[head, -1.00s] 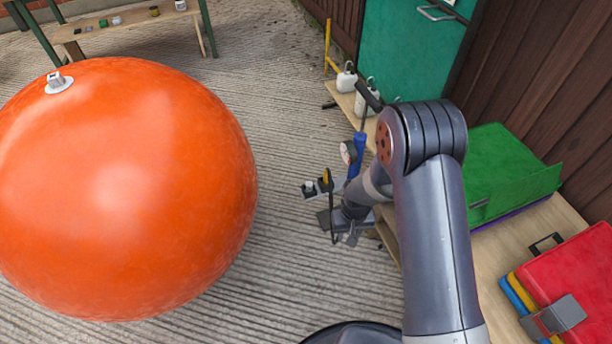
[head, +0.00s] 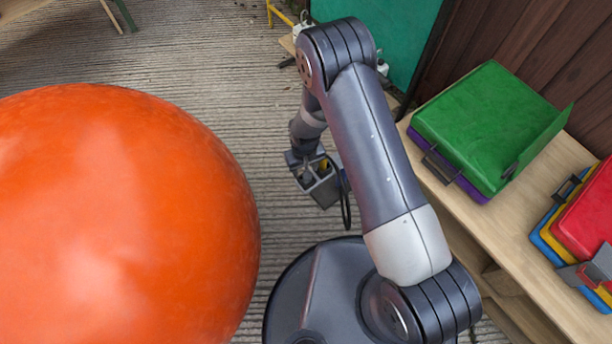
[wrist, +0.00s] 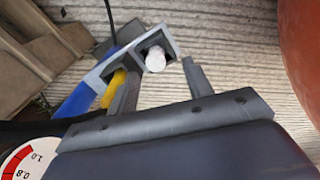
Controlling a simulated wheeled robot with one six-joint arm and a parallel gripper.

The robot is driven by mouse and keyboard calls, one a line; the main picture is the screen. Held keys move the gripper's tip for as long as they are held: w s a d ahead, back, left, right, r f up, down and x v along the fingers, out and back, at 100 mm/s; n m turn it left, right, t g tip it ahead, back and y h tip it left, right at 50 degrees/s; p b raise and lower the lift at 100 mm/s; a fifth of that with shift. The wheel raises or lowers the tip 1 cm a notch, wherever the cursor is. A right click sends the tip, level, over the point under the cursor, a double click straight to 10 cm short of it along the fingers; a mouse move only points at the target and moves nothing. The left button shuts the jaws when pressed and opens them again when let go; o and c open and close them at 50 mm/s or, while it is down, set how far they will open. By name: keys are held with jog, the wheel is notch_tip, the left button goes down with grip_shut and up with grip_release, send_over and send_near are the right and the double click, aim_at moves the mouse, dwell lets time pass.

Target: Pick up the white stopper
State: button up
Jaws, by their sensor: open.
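The white stopper (wrist: 155,58) shows in the wrist view, its round pale end in one square pocket of a grey two-pocket holder (wrist: 110,64). A yellow thing (wrist: 114,90) sits in the other pocket, beside one finger. My gripper (wrist: 160,70) is open, with one finger left of the stopper and the other to its right. It looks empty; I cannot tell whether a finger touches the holder. In the head view the holder (head: 326,194) shows beside my wrist, and I cannot make out the stopper clearly.
A big orange ball (head: 120,220) fills the left. At right a wooden bench (head: 500,225) bears a green case (head: 485,115) and a red case (head: 590,215). A dial gauge (wrist: 25,165) and a blue part (wrist: 80,99) are close to my gripper.

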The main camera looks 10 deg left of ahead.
jog(key=f, duration=0.3)
jog(key=f+b, duration=0.1)
jog(key=shift+w+d+f, duration=0.15)
jog(key=shift+d+f, duration=0.15)
jog(key=shift+c, duration=0.5)
jog(key=c, duration=0.9)
jog(key=shift+r, duration=0.1)
jog(key=shift+c, duration=0.2)
